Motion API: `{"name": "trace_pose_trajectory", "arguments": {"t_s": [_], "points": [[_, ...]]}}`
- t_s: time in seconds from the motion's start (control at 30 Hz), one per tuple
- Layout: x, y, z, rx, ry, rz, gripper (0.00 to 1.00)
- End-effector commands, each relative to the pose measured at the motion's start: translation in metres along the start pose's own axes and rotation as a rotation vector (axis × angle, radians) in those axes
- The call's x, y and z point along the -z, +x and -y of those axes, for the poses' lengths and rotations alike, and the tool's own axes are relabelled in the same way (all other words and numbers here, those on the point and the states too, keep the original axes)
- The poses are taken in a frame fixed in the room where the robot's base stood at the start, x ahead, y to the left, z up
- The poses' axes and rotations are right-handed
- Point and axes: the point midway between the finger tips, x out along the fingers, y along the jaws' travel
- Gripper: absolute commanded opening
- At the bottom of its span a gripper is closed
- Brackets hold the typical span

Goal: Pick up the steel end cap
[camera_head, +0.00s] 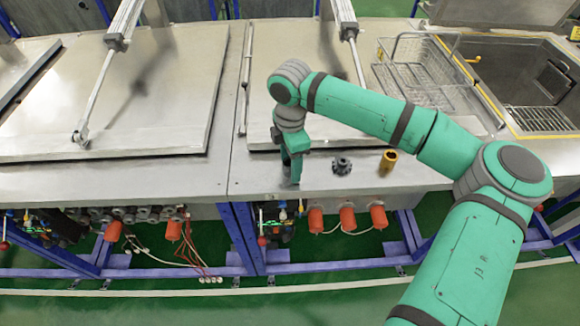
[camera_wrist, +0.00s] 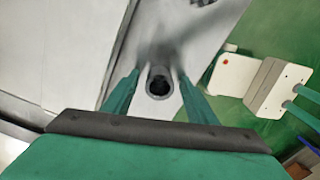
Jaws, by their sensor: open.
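The steel end cap (camera_wrist: 159,94) appears in the wrist view as a grey, round, hollow piece with a dark opening, standing on the metal bench top. My gripper (camera_wrist: 159,76) is open, with one green finger on each side of the cap and a visible gap on both sides. Whether the fingertips reach down to the cap's height is unclear. In the head view my gripper (camera_head: 291,172) points down over the bench's front strip, and I cannot make out the cap there; the gripper seems to hide it.
A dark toothed part (camera_head: 342,166) stands just right of my gripper, and a brass cylinder (camera_head: 388,161) farther right. A large metal lid (camera_head: 305,85) lies behind. A wire basket (camera_head: 415,80) and an open tank (camera_head: 520,75) are at back right. The bench's front edge is close.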

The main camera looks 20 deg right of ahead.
Motion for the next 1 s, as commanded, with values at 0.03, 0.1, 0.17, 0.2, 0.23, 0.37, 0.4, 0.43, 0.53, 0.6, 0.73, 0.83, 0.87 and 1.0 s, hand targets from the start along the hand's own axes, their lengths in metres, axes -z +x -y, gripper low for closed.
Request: {"name": "trace_pose_trajectory", "arguments": {"t_s": [0.03, 0.1, 0.17, 0.2, 0.23, 0.37, 0.4, 0.43, 0.53, 0.6, 0.73, 0.83, 0.87, 1.0], "points": [[0.000, 0.000, 0.000, 0.000, 0.000, 0.000, 0.52], [0.000, 0.000, 0.000, 0.000, -0.001, 0.000, 0.50], [0.001, 0.000, 0.000, 0.000, -0.002, 0.000, 0.35], [0.001, 0.000, 0.000, 0.000, -0.002, 0.000, 0.26], [0.001, 0.000, 0.000, 0.000, -0.002, 0.000, 0.19], [0.001, -0.001, -0.001, -0.001, -0.002, 0.000, 0.01], [0.001, -0.001, -0.001, -0.001, -0.002, 0.000, 0.01], [0.001, -0.001, -0.001, -0.001, -0.002, 0.000, 0.01], [0.001, -0.001, -0.001, -0.001, -0.002, 0.000, 0.01], [0.001, -0.002, -0.001, -0.001, -0.002, 0.000, 0.01], [0.001, -0.009, -0.001, -0.002, -0.002, -0.001, 0.01], [0.001, -0.019, -0.001, -0.002, -0.002, -0.001, 0.01], [0.001, -0.024, -0.001, -0.003, -0.003, -0.001, 0.01], [0.006, -0.049, 0.013, -0.003, -0.006, -0.001, 0.01]]}}
